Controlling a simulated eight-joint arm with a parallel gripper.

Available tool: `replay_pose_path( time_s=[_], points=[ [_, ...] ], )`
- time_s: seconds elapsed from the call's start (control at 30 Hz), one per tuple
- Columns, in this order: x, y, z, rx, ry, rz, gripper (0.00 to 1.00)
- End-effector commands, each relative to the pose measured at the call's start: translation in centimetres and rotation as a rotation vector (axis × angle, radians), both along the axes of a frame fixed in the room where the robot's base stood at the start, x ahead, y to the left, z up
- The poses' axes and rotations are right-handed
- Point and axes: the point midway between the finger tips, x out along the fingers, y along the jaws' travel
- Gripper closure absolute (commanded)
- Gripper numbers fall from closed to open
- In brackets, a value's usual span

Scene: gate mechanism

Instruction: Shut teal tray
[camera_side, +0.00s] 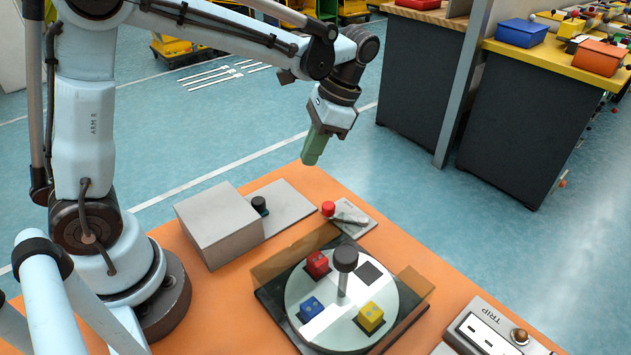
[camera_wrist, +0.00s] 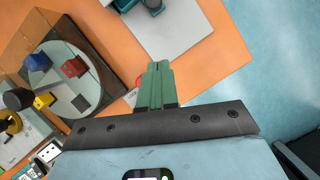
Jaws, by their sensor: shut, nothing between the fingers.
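My gripper (camera_side: 312,158) has green fingers that are shut with nothing between them. It hangs in the air above the far edge of the orange table, clear of everything there. In the wrist view the fingers (camera_wrist: 158,68) point toward a pale grey plate. A teal part with a dark knob, which looks like the teal tray (camera_wrist: 127,5), is cut off by the top edge of that view. In the side view a dark knob (camera_side: 259,204) stands at the right side of a grey box (camera_side: 215,222), by the grey plate (camera_side: 285,208). The tray's body is mostly hidden there.
A round turntable (camera_side: 335,325) carries red, blue and yellow cubes and a dark-topped post, between see-through amber walls. A red-knobbed lever (camera_side: 328,209) stands between it and the plate. A TRIP panel (camera_side: 490,330) is at lower right.

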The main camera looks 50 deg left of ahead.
Motion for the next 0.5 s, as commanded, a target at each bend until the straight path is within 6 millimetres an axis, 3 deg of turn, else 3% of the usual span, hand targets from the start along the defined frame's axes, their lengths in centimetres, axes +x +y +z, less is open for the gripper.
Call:
replay_pose_path(
  time_s=[0.5],
  points=[
    [-2.6, 1.4, -7.4, 0.000, 0.000, 0.001, 1.00]
  ],
)
